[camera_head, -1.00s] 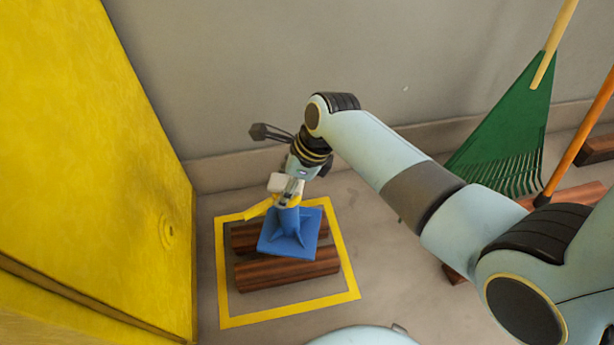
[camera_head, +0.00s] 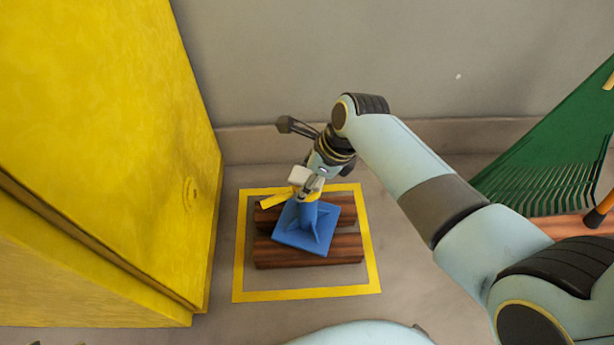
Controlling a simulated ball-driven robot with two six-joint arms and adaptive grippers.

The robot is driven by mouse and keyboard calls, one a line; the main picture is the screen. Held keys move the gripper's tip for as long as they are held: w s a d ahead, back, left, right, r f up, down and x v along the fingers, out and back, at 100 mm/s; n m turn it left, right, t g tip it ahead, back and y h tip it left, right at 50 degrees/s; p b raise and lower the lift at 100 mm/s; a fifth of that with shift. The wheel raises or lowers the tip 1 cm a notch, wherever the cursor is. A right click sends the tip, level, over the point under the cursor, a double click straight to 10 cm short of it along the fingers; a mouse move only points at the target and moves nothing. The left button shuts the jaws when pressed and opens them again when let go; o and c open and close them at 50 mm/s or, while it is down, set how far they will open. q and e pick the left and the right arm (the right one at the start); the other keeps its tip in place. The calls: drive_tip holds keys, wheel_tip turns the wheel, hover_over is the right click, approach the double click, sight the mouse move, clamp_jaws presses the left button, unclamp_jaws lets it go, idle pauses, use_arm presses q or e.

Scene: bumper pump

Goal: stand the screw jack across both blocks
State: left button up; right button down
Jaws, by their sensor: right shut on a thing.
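The blue screw jack (camera_head: 306,232) has a square base and a yellow part (camera_head: 276,201) near its top. It appears upright, with its base over both dark wooden blocks, the rear block (camera_head: 344,212) and the front block (camera_head: 345,248). I cannot tell whether the base touches them or hangs just above. My right gripper (camera_head: 308,184) is shut on the screw jack near its top. The blocks lie side by side inside a yellow floor outline (camera_head: 375,260). My left gripper is not in view.
A large yellow cabinet or panel (camera_head: 110,130) stands close on the left. A grey wall (camera_head: 420,60) is behind. A green rake (camera_head: 545,150) leans at the right, beside an orange handle (camera_head: 604,205).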

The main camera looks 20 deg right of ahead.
drive_tip(key=shift+w+f, duration=0.15)
drive_tip(key=shift+f, duration=0.3)
idle(0.4)
drive_tip(key=shift+c, duration=2.1)
unclamp_jaws()
drive_tip(key=shift+f, duration=0.1)
